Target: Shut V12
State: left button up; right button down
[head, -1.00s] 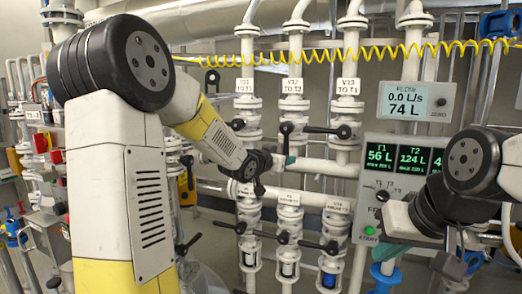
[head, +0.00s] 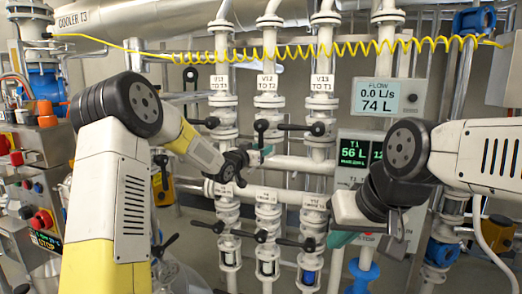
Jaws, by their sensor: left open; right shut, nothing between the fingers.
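Valve V12's label (head: 267,83) is on the middle pipe of the upper row. Its black lever (head: 262,128) hangs roughly downward below the label, its lower end close to my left gripper's fingers. My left gripper (head: 262,152) is open at the lower end of this lever; its teal fingertip shows to the right. I cannot tell whether the fingers surround or touch the lever. My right gripper (head: 341,238) is shut and empty, right of the lower valves; the forearm partly hides it.
V11's lever (head: 203,122) and V13's lever (head: 298,127) lie sideways on either side. Lower valves with black levers (head: 261,236) sit beneath. The flow display (head: 376,97) reads 0.0 L/s and 74 L. A yellow coiled hose (head: 300,50) crosses above.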

pick_arm(q)
grip_shut()
dwell(1.4)
